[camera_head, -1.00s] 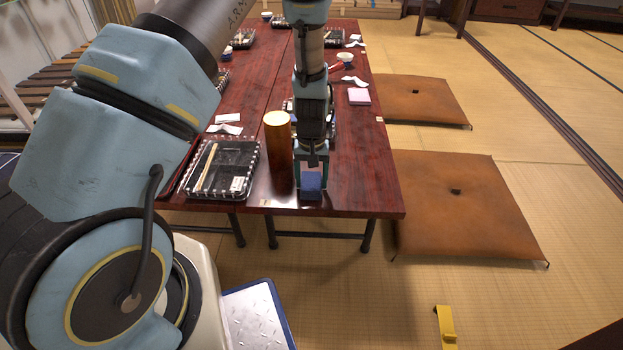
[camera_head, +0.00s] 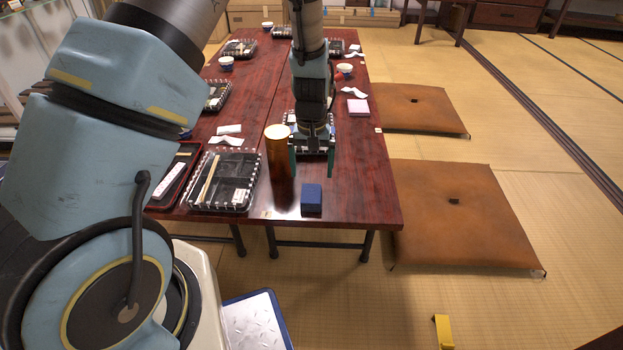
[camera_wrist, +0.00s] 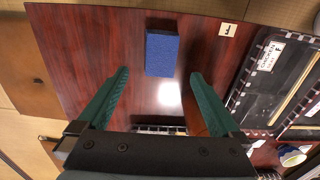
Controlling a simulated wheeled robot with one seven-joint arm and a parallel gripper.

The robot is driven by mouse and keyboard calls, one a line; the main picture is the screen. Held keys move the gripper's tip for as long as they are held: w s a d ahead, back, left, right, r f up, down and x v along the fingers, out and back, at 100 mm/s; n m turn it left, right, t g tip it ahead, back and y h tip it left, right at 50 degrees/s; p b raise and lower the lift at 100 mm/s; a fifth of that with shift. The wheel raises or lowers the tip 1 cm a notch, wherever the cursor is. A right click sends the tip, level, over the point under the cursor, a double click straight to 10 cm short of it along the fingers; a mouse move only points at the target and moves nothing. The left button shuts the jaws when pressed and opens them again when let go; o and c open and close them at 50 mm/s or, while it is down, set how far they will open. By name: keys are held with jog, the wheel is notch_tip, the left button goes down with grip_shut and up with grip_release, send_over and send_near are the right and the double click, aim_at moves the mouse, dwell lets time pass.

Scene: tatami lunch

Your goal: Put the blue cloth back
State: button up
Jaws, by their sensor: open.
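The blue cloth (camera_head: 311,198) is a small, dark blue folded block. It rests on the red-brown wooden table (camera_head: 362,190) near its front edge. It also shows in the wrist view (camera_wrist: 161,54), upper middle, beyond the fingertips. My gripper (camera_head: 309,168) is open and empty, above the table and behind the cloth in the head view. In the wrist view its green fingers (camera_wrist: 158,76) are spread wide, with nothing between them touching.
A brown cylinder (camera_head: 279,165) stands just left of the gripper. A black lunch tray (camera_head: 232,190) lies further left. Brown floor cushions (camera_head: 480,210) lie right of the table. The table's front right is clear.

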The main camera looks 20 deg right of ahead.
jog(key=w+a+r+n, duration=0.2)
jog(key=w+a+r, duration=0.1)
jog(key=a+r, duration=1.05)
jog(key=s+a+r+n, duration=0.1)
jog(key=s+a+r, duration=0.2)
jog(key=a, duration=0.5)
jog(key=s+a+r+t, duration=0.1)
jog(key=s+a+r, duration=0.2)
jog(key=a, duration=0.5)
jog(key=shift+s+a+n+t+p, duration=0.3)
jog(key=shift+s+a+n, duration=0.1)
jog(key=shift+s, duration=0.1)
jog(key=shift+r, duration=0.15)
notch_tip(320, 180, up, 29)
jog(key=p, duration=2.9)
